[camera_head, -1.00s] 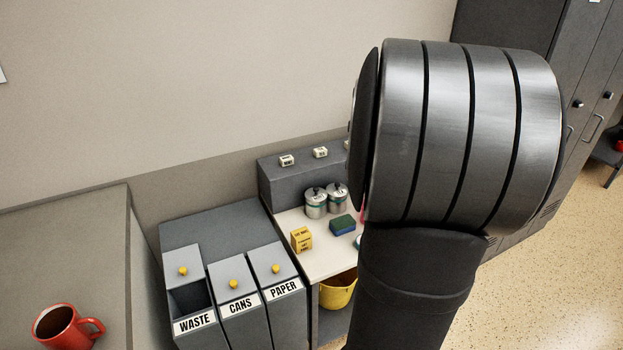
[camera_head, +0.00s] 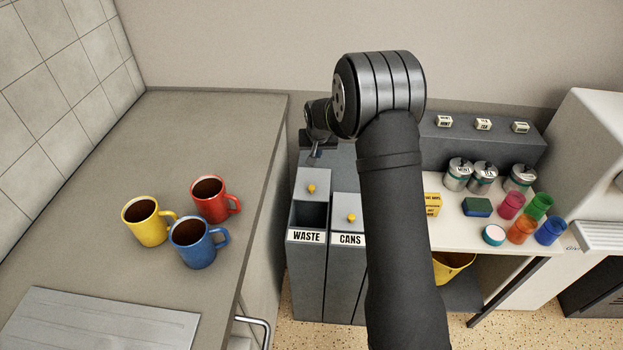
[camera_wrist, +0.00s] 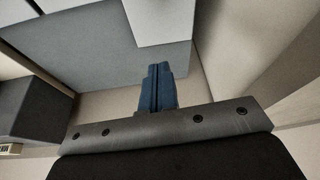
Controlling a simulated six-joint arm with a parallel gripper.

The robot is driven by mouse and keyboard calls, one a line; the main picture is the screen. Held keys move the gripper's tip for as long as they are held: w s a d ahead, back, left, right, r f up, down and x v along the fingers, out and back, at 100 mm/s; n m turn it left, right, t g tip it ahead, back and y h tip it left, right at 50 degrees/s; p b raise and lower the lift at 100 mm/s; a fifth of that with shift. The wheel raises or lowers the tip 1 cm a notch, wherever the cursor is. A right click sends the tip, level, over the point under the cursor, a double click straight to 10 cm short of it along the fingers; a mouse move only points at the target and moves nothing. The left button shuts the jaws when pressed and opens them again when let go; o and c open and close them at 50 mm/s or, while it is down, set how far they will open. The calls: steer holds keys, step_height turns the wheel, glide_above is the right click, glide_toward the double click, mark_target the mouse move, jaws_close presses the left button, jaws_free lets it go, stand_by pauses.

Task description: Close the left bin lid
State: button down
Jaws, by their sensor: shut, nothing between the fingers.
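The left bin, labelled WASTE (camera_head: 307,237), stands in the head view at the left end of the bin row. Its grey lid (camera_head: 313,176) with a yellow knob (camera_head: 311,188) is slid back, and a dark opening shows in front of it. My gripper (camera_head: 315,153) is behind the lid, above the grey rear top of the bin unit. In the wrist view, my gripper's blue fingers (camera_wrist: 158,70) are shut and empty over a grey surface. A lighter grey panel (camera_wrist: 160,22), probably the lid, lies beyond their tips. Contact cannot be told.
The CANS bin (camera_head: 347,240) is beside the left bin, its lid forward; my arm hides the PAPER bin. A counter (camera_head: 120,180) on the left holds yellow, red and blue mugs. A shelf (camera_head: 455,232) on the right holds canisters, a sponge and coloured cups.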

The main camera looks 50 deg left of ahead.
steer(key=s+a+f, duration=0.1)
steer(key=s, duration=0.1)
glide_above(311, 179)
steer(key=f, duration=0.9)
steer(key=shift+s+d+f, duration=0.1)
steer(key=shift+s+d, duration=0.15)
steer(key=shift+s, duration=0.15)
steer(key=shift+s+d+f, duration=0.15)
steer(key=shift+d+f, duration=0.05)
steer(key=shift+s+d+f, duration=0.15)
steer(key=shift+s+d, duration=0.35)
steer(key=shift+d, duration=0.2)
steer(key=shift+s+d+f, duration=0.1)
steer(key=shift+s+d, duration=0.35)
steer(key=shift+d, duration=0.25)
steer(key=s+d, duration=0.8)
steer(key=shift+s+d, duration=0.25)
steer(key=shift+s, duration=0.05)
steer(key=shift+f, duration=0.1)
